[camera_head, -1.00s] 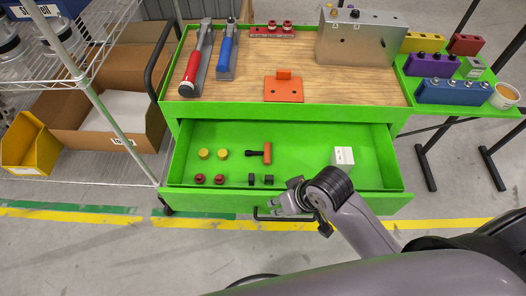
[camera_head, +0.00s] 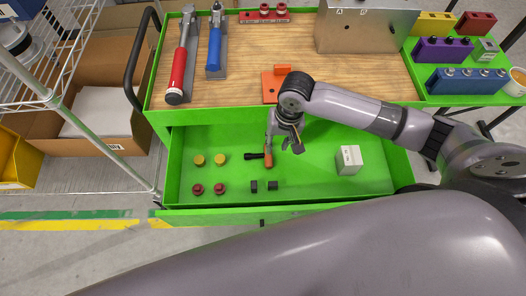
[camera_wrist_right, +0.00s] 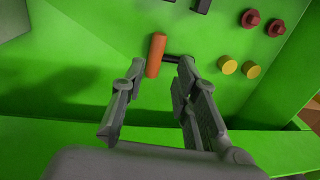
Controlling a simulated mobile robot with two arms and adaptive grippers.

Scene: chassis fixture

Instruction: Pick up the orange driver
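The orange driver (camera_head: 268,158) lies in the open green drawer, with its black shaft pointing left in the head view. In the right wrist view the orange handle (camera_wrist_right: 156,55) lies beyond the fingertips, roughly between the two fingers' lines, with the black shaft to its right. My right gripper (camera_head: 284,146) is over the drawer, just right of and above the driver. In the right wrist view the right gripper (camera_wrist_right: 160,80) has its fingers spread apart with nothing between them. My left gripper is not in view.
The green drawer (camera_head: 320,185) also holds yellow knobs (camera_head: 198,160), red knobs (camera_head: 197,189), black pieces (camera_head: 272,186) and a white box (camera_head: 348,160). The wooden worktop (camera_head: 240,92) carries red and blue tools and an orange bracket. Drawer walls surround the driver.

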